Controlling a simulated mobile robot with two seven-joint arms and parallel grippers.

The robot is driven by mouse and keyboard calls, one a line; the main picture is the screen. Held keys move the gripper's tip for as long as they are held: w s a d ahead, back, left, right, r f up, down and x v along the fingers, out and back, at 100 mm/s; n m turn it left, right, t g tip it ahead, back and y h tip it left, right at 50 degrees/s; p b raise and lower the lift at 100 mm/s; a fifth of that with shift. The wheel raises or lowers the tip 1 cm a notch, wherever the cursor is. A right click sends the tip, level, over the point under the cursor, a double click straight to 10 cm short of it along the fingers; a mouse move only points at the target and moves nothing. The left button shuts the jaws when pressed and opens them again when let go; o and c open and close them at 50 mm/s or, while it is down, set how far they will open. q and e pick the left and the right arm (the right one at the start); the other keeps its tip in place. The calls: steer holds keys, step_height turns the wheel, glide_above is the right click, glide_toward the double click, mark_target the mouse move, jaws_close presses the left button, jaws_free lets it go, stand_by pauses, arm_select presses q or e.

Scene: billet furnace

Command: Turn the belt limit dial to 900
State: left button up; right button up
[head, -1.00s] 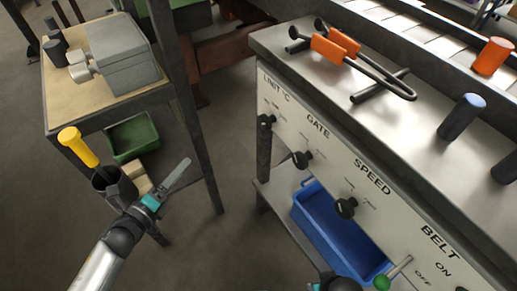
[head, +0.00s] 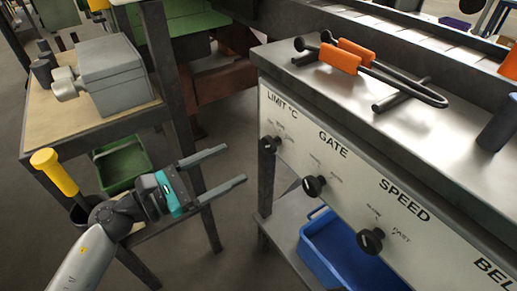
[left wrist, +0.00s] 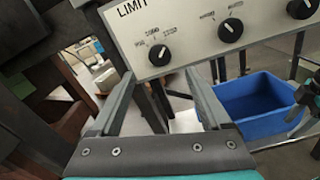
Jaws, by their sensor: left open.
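The limit dial (head: 270,144) is a black knob at the left end of the white control panel (head: 310,165), under the "LIMIT °C" label. It shows larger in the left wrist view (left wrist: 159,55), with small marks around it that are too small to read surely. Its exact setting is unclear. My left gripper (head: 235,164) is open and empty, left of the panel, its fingers pointing toward the limit dial. In the left wrist view, the dial appears between and just beyond the fingertips (left wrist: 159,75), apart from them.
The gate dial (head: 314,186) and speed dial (head: 371,240) sit further right on the panel. A blue bin (head: 335,250) stands on the shelf below. Orange-handled tongs (head: 345,57) lie on top. A side table (head: 60,140) with a grey box (head: 118,75) stands left.

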mark_target(266, 146)
arm_select(q)
steer(key=x, duration=0.8)
steer(key=shift+w+d, duration=0.15)
jaws_close()
stand_by(0.4)
